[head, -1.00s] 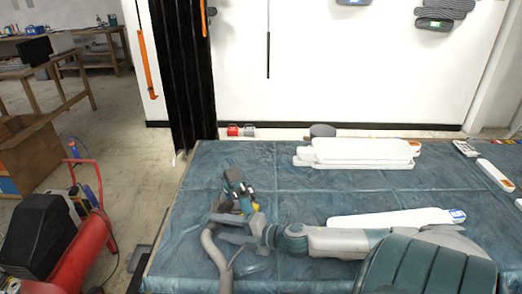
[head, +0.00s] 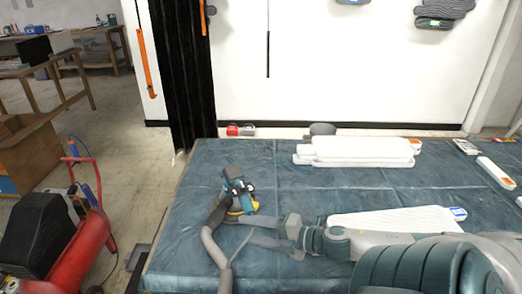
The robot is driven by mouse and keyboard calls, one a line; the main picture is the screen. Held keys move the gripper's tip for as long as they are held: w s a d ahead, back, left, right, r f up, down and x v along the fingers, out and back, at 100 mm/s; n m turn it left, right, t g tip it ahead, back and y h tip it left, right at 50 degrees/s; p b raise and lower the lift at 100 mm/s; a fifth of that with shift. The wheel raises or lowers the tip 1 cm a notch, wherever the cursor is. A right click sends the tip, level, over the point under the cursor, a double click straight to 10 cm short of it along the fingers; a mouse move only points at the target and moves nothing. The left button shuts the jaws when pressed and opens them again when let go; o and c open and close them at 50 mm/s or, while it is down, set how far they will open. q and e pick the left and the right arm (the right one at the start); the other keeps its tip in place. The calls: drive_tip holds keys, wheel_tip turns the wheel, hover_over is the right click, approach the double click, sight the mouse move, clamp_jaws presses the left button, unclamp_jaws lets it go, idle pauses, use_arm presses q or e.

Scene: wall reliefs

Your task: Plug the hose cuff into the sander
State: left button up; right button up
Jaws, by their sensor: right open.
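The sander (head: 236,186), teal and dark with a yellow lower part, stands on the covered table near its left side. The grey hose (head: 212,246) curves up from the table's front edge to the sander's left side. Its cuff end (head: 217,212) is at or close beside the sander; I cannot tell whether it is seated. My right gripper (head: 238,229) reaches in from the right, open, its two long fingers pointing left, just in front of the sander and right of the hose. Nothing shows between the fingers. My left gripper is not in view.
White boards (head: 355,150) are stacked at the table's back, and another white board (head: 400,219) lies behind my right forearm. A red machine (head: 82,245) stands on the floor left of the table. The table's middle is clear.

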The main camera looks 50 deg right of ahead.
drive_tip(key=shift+v, duration=1.25)
